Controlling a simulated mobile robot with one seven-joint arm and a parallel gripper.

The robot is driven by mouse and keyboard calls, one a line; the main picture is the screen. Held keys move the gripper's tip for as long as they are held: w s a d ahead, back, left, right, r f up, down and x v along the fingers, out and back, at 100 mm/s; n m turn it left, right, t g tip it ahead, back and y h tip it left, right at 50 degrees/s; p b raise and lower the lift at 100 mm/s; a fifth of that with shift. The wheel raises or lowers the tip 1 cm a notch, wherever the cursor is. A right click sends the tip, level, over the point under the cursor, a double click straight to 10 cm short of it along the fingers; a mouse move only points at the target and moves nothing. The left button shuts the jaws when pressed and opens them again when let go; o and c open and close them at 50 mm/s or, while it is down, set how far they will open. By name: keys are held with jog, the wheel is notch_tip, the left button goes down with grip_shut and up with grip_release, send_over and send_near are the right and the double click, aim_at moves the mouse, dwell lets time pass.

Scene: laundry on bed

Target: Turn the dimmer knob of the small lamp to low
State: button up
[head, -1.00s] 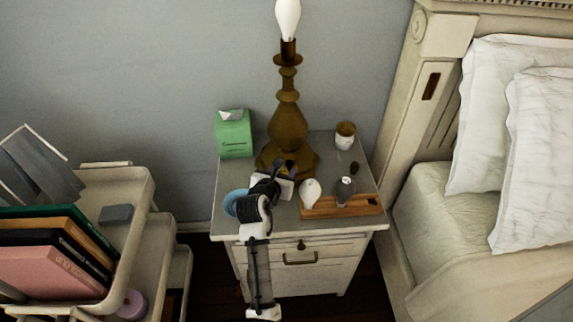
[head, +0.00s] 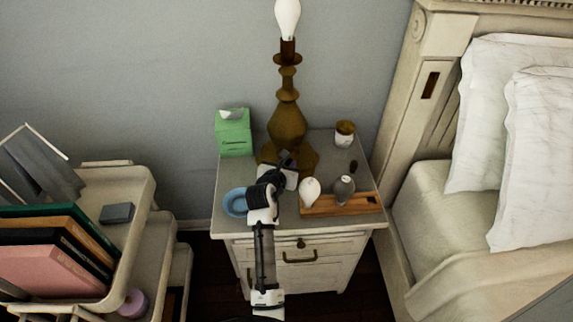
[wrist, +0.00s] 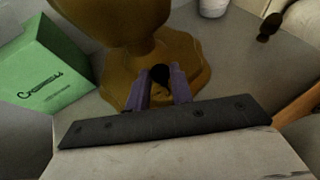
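The small lamp (head: 287,118) is a brass-brown turned base with a bare white bulb (head: 287,18). It stands at the back of the nightstand. Its wide foot (wrist: 112,87) fills the upper middle of the wrist view. A dark round dimmer knob (wrist: 160,74) shows at the front of the foot. My gripper (wrist: 162,82) is open, its two purplish fingers on either side of the knob. I cannot tell whether they touch it. In the head view my gripper (head: 287,159) reaches the front of the lamp foot and hides the knob.
A green tissue box (head: 234,135) stands left of the lamp, a lidded jar (head: 345,134) right. A blue ring-shaped dish (head: 234,203) lies beside my arm. A wooden tray (head: 330,206) with a white and a grey item sits at the nightstand's (head: 228,222) front right.

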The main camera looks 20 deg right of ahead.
jog(key=shift+a, duration=0.1)
grip_shut()
jog(key=shift+w+a+r+m+g+h+p, duration=0.1)
jog(key=shift+m+g+h+p, duration=0.2)
jog(key=shift+m+g+h, duration=0.15)
jog(key=shift+w+a+m+g+h+p, duration=0.1)
jog(key=shift+m+g+h+p, duration=0.2)
jog(key=shift+m+g, duration=0.2)
jog(key=m+g+h, duration=0.1)
jog(key=m+g, duration=0.1)
jog(key=w+m+g+h+p, duration=0.1)
jog(key=m+g+h, duration=0.1)
jog(key=shift+a+m+g, duration=0.15)
jog(key=shift+m+g, duration=0.1)
jog(key=m+g, duration=0.2)
jog(key=shift+w+m+g+h, duration=0.15)
jog(key=shift+m+g+h, duration=0.15)
jog(key=shift+g, duration=0.1)
jog(key=shift+w+m+g, duration=0.2)
jog(key=shift+m+g, duration=1)
jog(key=shift+g, duration=0.2)
jog(key=shift+m+g, duration=0.3)
jog(key=o, duration=0.9)
grip_release()
jog(key=shift+c, duration=0.2)
